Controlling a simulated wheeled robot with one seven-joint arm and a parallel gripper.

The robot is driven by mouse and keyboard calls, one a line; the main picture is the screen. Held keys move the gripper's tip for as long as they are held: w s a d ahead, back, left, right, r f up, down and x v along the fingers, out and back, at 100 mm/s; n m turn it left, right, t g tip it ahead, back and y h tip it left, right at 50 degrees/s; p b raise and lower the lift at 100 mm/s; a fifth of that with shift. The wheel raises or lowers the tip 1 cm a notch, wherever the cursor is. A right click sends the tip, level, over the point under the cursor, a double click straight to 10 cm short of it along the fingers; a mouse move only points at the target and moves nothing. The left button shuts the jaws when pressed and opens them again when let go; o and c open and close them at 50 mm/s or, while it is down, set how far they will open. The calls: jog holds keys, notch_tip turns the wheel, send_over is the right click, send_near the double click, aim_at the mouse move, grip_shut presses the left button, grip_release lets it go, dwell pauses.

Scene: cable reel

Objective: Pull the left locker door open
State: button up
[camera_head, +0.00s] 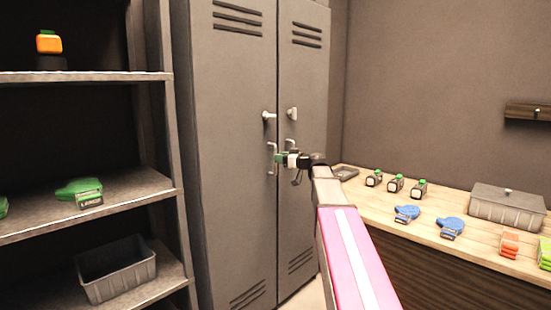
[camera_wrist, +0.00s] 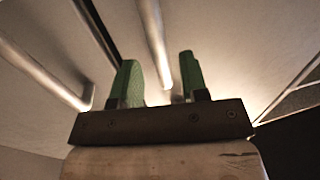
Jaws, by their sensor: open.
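The grey left locker door (camera_head: 232,160) is shut, beside the shut right door (camera_head: 312,120).
A shelf unit (camera_head: 95,205) with a grey bin (camera_head: 117,270) stands close left of the locker. At right, a wooden worktop (camera_head: 370,205) holds several small items and a lidded grey box (camera_head: 507,208). A small wall shelf (camera_head: 527,111) is above it.

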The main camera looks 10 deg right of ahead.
aim_at(276, 172)
jog(key=shift+x, duration=1.6)
jog(key=shift+s, duration=0.1)
grip_shut()
